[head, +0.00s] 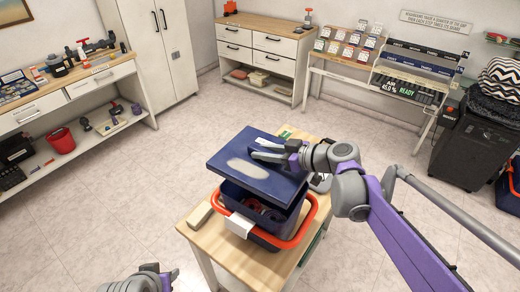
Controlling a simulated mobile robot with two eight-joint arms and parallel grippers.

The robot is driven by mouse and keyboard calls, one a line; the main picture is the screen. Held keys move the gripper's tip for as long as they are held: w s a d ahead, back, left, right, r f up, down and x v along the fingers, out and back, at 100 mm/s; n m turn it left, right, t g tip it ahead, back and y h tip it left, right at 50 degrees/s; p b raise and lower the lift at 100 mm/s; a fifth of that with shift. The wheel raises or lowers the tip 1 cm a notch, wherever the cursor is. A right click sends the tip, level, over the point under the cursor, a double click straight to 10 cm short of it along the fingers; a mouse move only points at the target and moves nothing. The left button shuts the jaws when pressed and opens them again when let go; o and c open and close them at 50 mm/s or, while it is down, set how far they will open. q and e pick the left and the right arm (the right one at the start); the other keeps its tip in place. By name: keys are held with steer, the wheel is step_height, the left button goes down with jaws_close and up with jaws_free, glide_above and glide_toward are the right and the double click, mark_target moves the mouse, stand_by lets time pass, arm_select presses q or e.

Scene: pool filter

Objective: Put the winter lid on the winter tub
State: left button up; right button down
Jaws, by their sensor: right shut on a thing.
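The winter lid (222,157) is a dark blue flat panel with a pale oval patch on top. My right gripper (256,150) is shut on it at its upper right part. The lid is over the back of the winter tub (243,226), tilted and apart from the front rim. The tub is dark blue with an orange rim handle and a white label, and stands on a small wooden table. Dark and reddish contents show through the front gap. My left gripper (168,276) is low at the bottom edge, partly cut off, away from the tub; its jaw state is unclear.
The small wooden table (200,238) also bears a tan block (199,215) left of the tub. A workbench (112,72) with tools is at the left, a drawer cabinet (262,47) at the back, and a dark bin (470,145) at the right.

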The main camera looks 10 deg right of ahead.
mark_target(297, 185)
arm_select(q)
steer(key=shift+s+d, duration=0.1)
arm_select(e)
steer(key=shift+s+d, duration=0.1)
arm_select(q)
steer(key=shift+r, duration=0.1)
arm_select(e)
steer(key=shift+r, duration=0.1)
arm_select(q)
steer(key=shift+s+f+b, duration=0.45)
steer(key=shift+f+b, duration=0.1)
steer(key=shift+f, duration=0.3)
steer(key=shift+s+f+b, duration=0.45)
steer(key=shift+f+b, duration=0.05)
steer(key=shift+f, duration=0.35)
steer(key=shift+s+f+b, duration=0.45)
steer(key=shift+f+b, duration=0.1)
steer(key=shift+f, duration=0.3)
arm_select(e)
step_height(297, 185, down, 9)
arm_select(q)
steer(key=shift+s+f+g+b, duration=0.15)
steer(key=shift+f+g+b, duration=0.2)
steer(key=shift+f, duration=0.15)
arm_select(e)
steer(key=shift+f, duration=0.95)
steer(key=c, duration=0.5)
jaws_free()
